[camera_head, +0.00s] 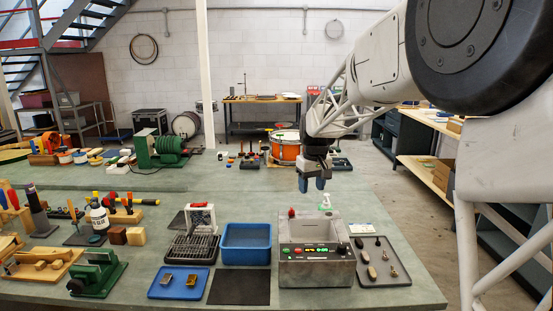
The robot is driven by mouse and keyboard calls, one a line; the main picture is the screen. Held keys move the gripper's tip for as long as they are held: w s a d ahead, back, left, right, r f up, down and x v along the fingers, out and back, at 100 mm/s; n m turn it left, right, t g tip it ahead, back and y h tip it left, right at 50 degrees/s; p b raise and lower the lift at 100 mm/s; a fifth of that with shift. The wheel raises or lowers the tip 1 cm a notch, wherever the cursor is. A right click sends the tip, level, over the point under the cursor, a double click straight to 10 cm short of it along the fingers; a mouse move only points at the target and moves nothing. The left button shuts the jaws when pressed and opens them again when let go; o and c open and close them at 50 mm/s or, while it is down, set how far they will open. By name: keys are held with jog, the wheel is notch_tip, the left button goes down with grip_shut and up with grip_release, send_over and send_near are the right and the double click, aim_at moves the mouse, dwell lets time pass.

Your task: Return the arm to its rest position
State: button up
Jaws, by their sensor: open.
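My arm (385,60) reaches in from the upper right of the camera_head view. My gripper (311,183) hangs from it, pointing down, above the green bench (340,205) and behind the grey metal box with lit buttons (316,253). Its two blue-tipped fingers are apart, and I see nothing between them. The gripper appears clear of the bench top, though its exact height is hard to tell.
An orange drum (284,152) stands behind the gripper. A blue bin (246,243), a blue tray (179,283) and a dark tray of small parts (388,264) flank the metal box. Bare bench lies behind the bin.

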jog(key=s+d+r+m+t, duration=0.1)
jog(key=s+d+r, duration=0.15)
jog(key=s, duration=1.05)
jog(key=s+d+r+m, duration=0.2)
jog(key=s+d, duration=0.1)
jog(key=s, duration=1)
jog(key=s+d+f+m, duration=0.1)
jog(key=s+f, duration=0.2)
jog(key=s, duration=0.8)
jog(key=s+d+f+t, duration=0.1)
jog(key=s+f, duration=0.2)
jog(key=s, duration=0.7)
jog(key=shift+s+f+m+h, duration=0.15)
jog(key=shift+s+m+h, duration=0.15)
jog(key=shift+s+m, duration=0.1)
